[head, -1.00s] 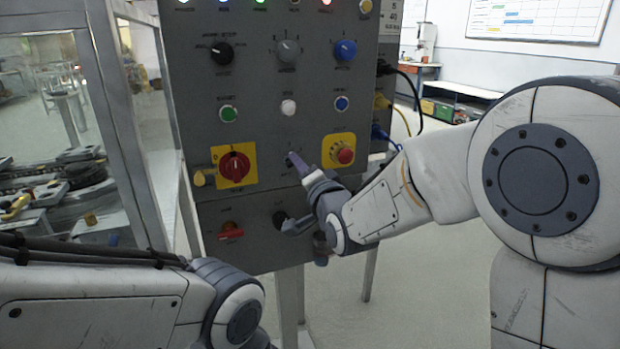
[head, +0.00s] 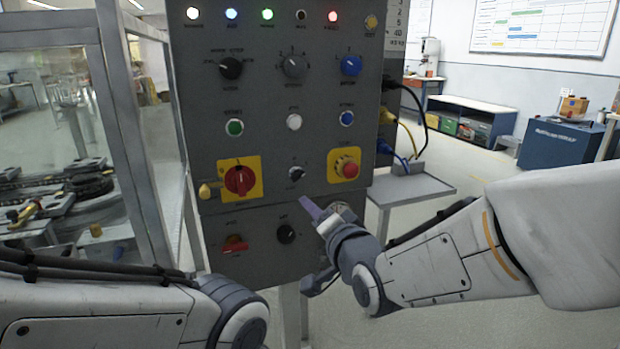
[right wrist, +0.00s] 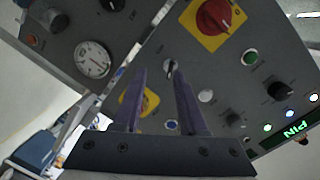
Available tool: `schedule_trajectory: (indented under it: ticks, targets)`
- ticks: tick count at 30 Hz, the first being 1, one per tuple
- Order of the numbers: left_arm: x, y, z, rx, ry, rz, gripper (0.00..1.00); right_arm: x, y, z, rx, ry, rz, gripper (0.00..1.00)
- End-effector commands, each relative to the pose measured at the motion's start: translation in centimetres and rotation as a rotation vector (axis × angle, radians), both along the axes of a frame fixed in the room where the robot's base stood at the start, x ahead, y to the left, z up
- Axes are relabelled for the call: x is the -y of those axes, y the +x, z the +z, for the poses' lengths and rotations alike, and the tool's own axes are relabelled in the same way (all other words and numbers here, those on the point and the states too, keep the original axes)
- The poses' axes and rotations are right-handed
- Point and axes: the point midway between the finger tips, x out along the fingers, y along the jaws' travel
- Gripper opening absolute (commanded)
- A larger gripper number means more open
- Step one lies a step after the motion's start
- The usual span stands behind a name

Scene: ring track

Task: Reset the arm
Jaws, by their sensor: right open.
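My right arm comes in from the right in the head view. Its gripper (head: 308,206) is in front of the lower part of a grey control panel (head: 270,93), below and right of a small black selector switch (head: 296,173). In the right wrist view the two purple fingers (right wrist: 160,76) stand apart with nothing between them, and the selector switch (right wrist: 170,66) shows beyond their tips. My left arm shows at the lower left of the head view, and its gripper is out of view.
The panel also carries a red rotary switch (head: 239,180), a red mushroom button (head: 349,169) and several knobs and lights. A gauge (head: 340,213) is partly hidden behind my right gripper. A glazed enclosure (head: 75,110) stands left; a small grey shelf (head: 415,188) is right.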

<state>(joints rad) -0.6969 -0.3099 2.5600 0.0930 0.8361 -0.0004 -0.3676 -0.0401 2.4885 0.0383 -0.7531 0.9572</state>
Motion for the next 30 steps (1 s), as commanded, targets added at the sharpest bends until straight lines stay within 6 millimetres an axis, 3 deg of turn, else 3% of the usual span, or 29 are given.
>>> schedule_trajectory:
  ticks: [5, 7, 12, 15, 21, 24, 30]
  targets:
    - [0.0, 0.0, 0.0, 0.000, 0.000, 0.000, 0.41, -2.3, -4.8, -6.0, -0.232, -0.325, 0.156, 0.41]
    - [0.0, 0.0, 0.0, 0.000, 0.000, 0.000, 0.41, -2.8, -7.7, -8.5, -0.329, -0.467, 0.250, 0.41]
    - [0.0, 0.0, 0.0, 0.000, 0.000, 0.000, 0.41, -2.3, -15.5, -13.0, -0.533, -0.784, 0.513, 0.41]
    - [0.0, 0.0, 0.0, 0.000, 0.000, 0.000, 0.41, -1.4, -19.6, -14.4, -0.621, -0.927, 0.669, 0.41]
    - [0.0, 0.0, 0.0, 0.000, 0.000, 0.000, 0.41, 1.0, -26.7, -15.5, -0.752, -1.136, 0.958, 0.41]
    - [0.0, 0.0, 0.8, -0.001, 0.001, 0.000, 0.41, 2.3, -29.4, -14.7, -0.798, -1.208, 1.081, 0.41]
    - [0.0, 0.0, 6.0, 0.001, -0.001, 0.000, 0.41, 2.2, -29.1, -9.6, -0.798, -1.199, 1.067, 0.41]
